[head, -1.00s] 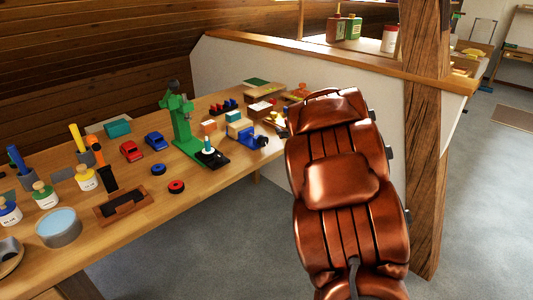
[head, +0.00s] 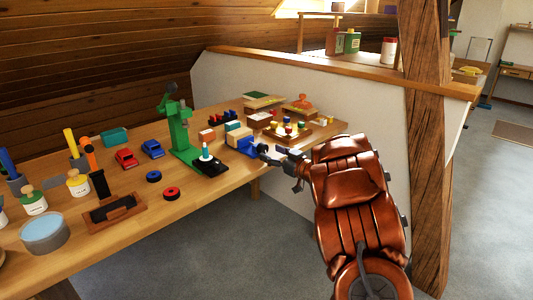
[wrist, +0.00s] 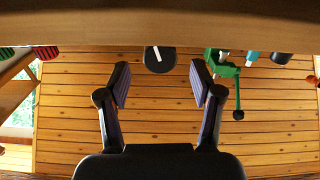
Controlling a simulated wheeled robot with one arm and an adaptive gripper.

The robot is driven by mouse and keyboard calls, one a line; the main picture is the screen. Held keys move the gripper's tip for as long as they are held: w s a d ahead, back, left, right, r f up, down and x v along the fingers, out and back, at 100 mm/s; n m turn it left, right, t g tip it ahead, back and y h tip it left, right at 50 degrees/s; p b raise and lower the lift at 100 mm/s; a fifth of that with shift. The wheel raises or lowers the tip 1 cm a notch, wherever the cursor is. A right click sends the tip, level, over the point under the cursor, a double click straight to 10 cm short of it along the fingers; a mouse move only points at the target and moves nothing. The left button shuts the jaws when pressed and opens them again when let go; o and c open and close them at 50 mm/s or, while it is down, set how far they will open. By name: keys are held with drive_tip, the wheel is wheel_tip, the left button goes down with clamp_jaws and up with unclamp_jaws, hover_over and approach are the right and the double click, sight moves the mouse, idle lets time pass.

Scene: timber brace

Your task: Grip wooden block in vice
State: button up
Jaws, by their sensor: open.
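The small blue vice (head: 246,146) stands on the workbench near its front edge, right of the green drill press. A pale wooden block (head: 238,136) sits at the vice, with a teal piece on or behind it. I cannot tell whether the jaws touch the block. My gripper (head: 263,152) is just right of the vice, over the bench's front edge. In the wrist view my gripper (wrist: 160,82) shows two fingers spread apart with nothing between them. A dark round part with a pale bar (wrist: 160,58) is just beyond the fingertips; it may be the vice's handle.
The green drill press (head: 180,135) stands left of the vice. A tray of coloured pegs (head: 288,130) lies behind my gripper. A timber post (head: 428,150) rises right of my arm. Open floor (head: 235,240) lies in front of the bench.

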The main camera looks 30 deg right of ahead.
sight(265, 149)
drive_tip(key=shift+x, duration=1.65)
drive_tip(key=c, duration=1.1)
drive_tip(key=shift+c, duration=0.2)
drive_tip(key=p, duration=0.3)
drive_tip(key=shift+r+m, duration=0.3)
drive_tip(key=shift+m, duration=0.1)
drive_tip(key=p, duration=0.2)
drive_tip(key=shift+f+m+p, duration=0.15)
drive_tip(key=shift+m+p, duration=0.25)
drive_tip(key=shift+f, duration=0.1)
